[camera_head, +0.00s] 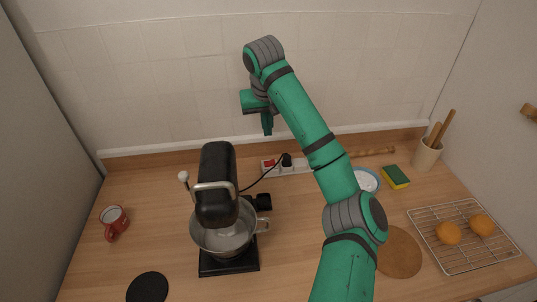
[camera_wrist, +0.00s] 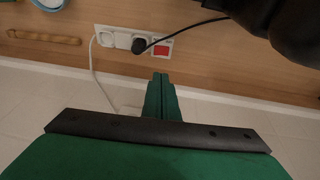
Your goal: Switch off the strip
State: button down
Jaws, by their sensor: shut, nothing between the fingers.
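The power strip (camera_head: 288,166) is white and lies on the wooden counter near the back wall, behind the stand mixer. It has a red switch (camera_head: 269,163) at its left end and a black plug (camera_head: 286,160) in one socket. In the wrist view the strip (camera_wrist: 115,38) appears turned round, with the red switch (camera_wrist: 161,51) at its right end and the black plug (camera_wrist: 139,45) beside it. My gripper (camera_head: 267,130) is shut and empty, pointing down above the strip and apart from it. Its fingertips (camera_wrist: 160,77) show just below the red switch in the wrist view.
A black stand mixer (camera_head: 217,180) with a metal bowl (camera_head: 223,238) stands in front of the strip, to its left. A black cable (camera_head: 258,180) runs from the plug toward it.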

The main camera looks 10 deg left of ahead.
send_over(272, 160)
jog(key=s, duration=0.2)
jog(key=f, duration=1.2)
jog(key=shift+w, duration=0.2)
jog(key=shift+w+f, duration=0.1)
jog(key=shift+f, duration=0.65)
